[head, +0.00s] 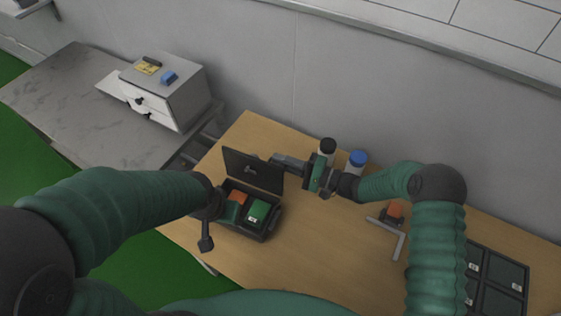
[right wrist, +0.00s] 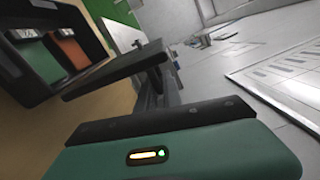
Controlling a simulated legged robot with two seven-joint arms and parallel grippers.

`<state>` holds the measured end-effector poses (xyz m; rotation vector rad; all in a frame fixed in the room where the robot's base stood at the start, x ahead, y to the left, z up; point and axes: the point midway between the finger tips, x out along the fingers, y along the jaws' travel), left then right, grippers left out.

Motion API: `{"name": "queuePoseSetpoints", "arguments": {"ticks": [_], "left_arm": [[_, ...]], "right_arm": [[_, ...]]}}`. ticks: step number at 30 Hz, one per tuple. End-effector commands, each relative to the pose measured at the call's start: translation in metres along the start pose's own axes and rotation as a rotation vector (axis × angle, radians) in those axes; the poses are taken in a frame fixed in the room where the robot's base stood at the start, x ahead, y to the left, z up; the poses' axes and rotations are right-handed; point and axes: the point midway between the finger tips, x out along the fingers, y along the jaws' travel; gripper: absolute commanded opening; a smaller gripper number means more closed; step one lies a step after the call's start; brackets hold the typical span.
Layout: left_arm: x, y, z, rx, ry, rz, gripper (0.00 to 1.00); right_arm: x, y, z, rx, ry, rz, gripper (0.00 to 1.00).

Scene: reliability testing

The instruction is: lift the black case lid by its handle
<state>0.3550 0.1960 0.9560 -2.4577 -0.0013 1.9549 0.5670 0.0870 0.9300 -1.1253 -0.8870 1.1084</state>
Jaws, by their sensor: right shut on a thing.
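The black case (head: 252,229) sits on the wooden table with its lid (head: 252,170) standing raised at the back. An orange block (head: 239,198) and a green block (head: 257,212) lie inside it; they also show in the right wrist view. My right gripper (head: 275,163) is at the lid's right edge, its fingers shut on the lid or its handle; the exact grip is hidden. In the right wrist view the lid (right wrist: 115,72) lies just past the fingers. My left gripper (head: 206,240) is at the case's left front side; its finger opening is not clear.
A dark-capped bottle (head: 327,148) and a blue-capped bottle (head: 358,160) stand behind my right arm. An orange block (head: 395,210) by a grey L-shaped bracket (head: 388,232) and a dark divided tray (head: 498,279) lie right. A grey box (head: 172,95) stands on the marble counter (head: 75,95).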

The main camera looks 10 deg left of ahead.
Motion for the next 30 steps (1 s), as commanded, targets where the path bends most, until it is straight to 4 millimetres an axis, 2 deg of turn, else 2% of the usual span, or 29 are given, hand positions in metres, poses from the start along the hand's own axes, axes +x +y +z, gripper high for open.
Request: {"name": "queuePoseSetpoints", "arguments": {"ticks": [3, 12, 27, 28, 30], "left_arm": [[0.004, 0.0, 0.001, 0.0, 0.0, 0.0, 0.31], [0.009, 0.0, 0.002, 0.0, 0.0, 0.0, 0.31], [0.009, 0.0, 0.002, 0.0, 0.0, 0.0, 0.31], [0.009, 0.0, 0.002, 0.0, 0.0, 0.0, 0.31], [0.009, 0.0, 0.002, 0.0, 0.0, 0.0, 0.31]], "right_arm": [[0.0, 0.005, -0.004, 0.062, -0.001, 0.001, 0.0], [0.0, 0.009, -0.012, 0.057, -0.001, 0.001, 0.0], [0.0, 0.009, -0.014, 0.056, -0.001, 0.001, 0.0], [0.0, 0.009, -0.014, 0.056, -0.001, 0.0, 0.12], [0.0, 0.009, -0.014, 0.056, -0.001, 0.0, 0.21]]}}
